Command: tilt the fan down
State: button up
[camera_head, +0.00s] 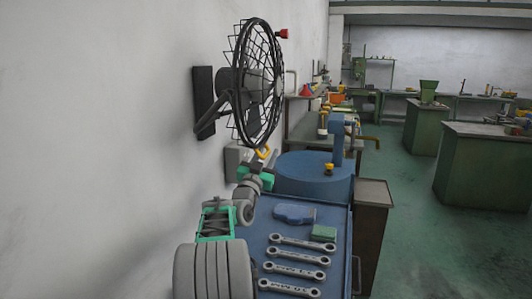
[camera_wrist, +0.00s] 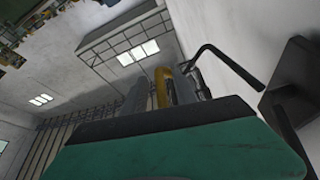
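The black wall fan (camera_head: 257,85) has a round wire cage and hangs on a dark wall plate (camera_head: 203,100) by a bracket. Its cage stands nearly upright and faces right. A small red piece (camera_head: 282,33) shows beside the top of the cage. My gripper (camera_head: 264,153), with yellow-orange at its tip, is just below the cage's lower edge. I cannot tell whether it touches the cage. In the wrist view, a yellow finger (camera_wrist: 162,88) and a grey part sit close together. A bent black bar (camera_wrist: 228,62) and a dark block (camera_wrist: 295,95) show at the right. The finger gap is unclear.
A blue bench (camera_head: 305,240) below my arm holds several wrenches (camera_head: 297,257), a green block (camera_head: 323,233) and a blue tool (camera_head: 294,213). A round blue machine (camera_head: 315,175) with a post stands behind it. The wall is close on the left; open green floor lies right.

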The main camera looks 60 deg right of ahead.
jog(key=shift+w+a, duration=0.1)
jog(key=c, duration=0.6)
grip_shut()
jog(key=shift+r, duration=0.1)
dwell(0.6)
